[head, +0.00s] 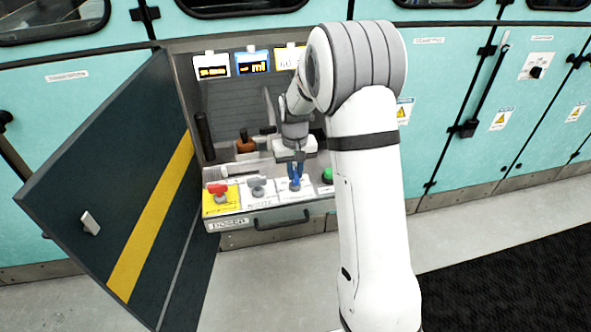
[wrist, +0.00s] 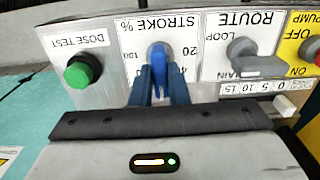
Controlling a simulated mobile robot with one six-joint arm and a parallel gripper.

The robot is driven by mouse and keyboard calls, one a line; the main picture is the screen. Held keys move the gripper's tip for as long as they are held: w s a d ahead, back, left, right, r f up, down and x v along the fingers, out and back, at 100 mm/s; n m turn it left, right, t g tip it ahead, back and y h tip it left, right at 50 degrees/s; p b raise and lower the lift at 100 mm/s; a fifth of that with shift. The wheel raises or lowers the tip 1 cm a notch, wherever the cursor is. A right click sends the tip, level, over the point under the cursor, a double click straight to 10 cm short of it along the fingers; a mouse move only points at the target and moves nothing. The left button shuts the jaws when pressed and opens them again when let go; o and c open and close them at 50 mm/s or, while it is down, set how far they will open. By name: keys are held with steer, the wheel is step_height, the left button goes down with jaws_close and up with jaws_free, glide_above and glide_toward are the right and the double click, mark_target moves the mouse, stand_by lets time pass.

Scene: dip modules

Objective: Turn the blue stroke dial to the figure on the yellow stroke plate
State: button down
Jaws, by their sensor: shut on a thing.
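The blue stroke dial (wrist: 158,62) sits on a white plate marked "STROKE %" in the wrist view, which shows the panel upside down. My gripper (wrist: 159,84) is shut on the dial, one dark blue finger on each side. The figures 20 and 100 show beside the dial; others are partly hidden by the fingers. In the head view my gripper (head: 294,166) reaches down onto the blue dial (head: 295,185). The yellow stroke plate (head: 287,57) is at the top of the recess, partly covered by my arm; its figure is not clearly legible.
A grey ROUTE lever (wrist: 255,62) and red pump knob (wrist: 311,49) are on one side of the dial. A green DOSE TEST button (wrist: 82,71) is on the other. The dark cabinet door (head: 125,185) stands open at left.

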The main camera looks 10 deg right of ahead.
mark_target(295, 173)
stand_by(0.4)
steer(key=c, duration=1.4)
jaws_free()
steer(key=shift+r+p, duration=0.45)
steer(key=shift+r, duration=3.45)
steer(key=shift+r, duration=0.15)
steer(key=s+r+t+p, duration=0.1)
steer(key=s+r+p, duration=0.4)
steer(key=s+r, duration=0.85)
steer(key=s+r+t+p, duration=0.1)
steer(key=s+r+p, duration=0.2)
steer(key=s, duration=1.1)
steer(key=shift+s+d+r+t+p, duration=0.15)
steer(key=shift+s+r+t+p, duration=0.2)
steer(key=shift+p, duration=0.3)
